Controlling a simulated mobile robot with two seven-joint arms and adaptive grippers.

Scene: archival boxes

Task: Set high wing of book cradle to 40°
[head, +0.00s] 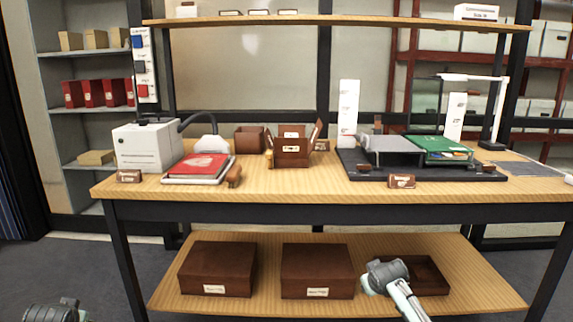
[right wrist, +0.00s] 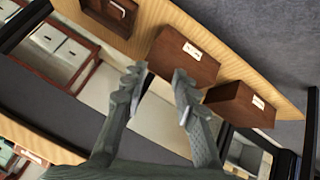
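The book cradle (head: 350,163) stands on the right half of the table, a wide dark base with a grey wing (head: 392,144) on its left side. A green book (head: 438,148) lies on its right side. I cannot read the wing's angle. A brown label block (head: 401,181) stands at the cradle's front edge. My right gripper (right wrist: 158,75) is open and empty in the right wrist view, apart from the cradle. In the head view my right arm reaches up in front of the lower shelf. Only a dark part of my left arm shows at bottom left; its gripper is out of view.
A white box-shaped device (head: 147,147), a red book (head: 197,167) and an open brown box (head: 291,152) occupy the table's left and middle. Closed brown boxes (head: 217,268) and an open tray sit on the lower shelf. An upper shelf (head: 330,20) spans above.

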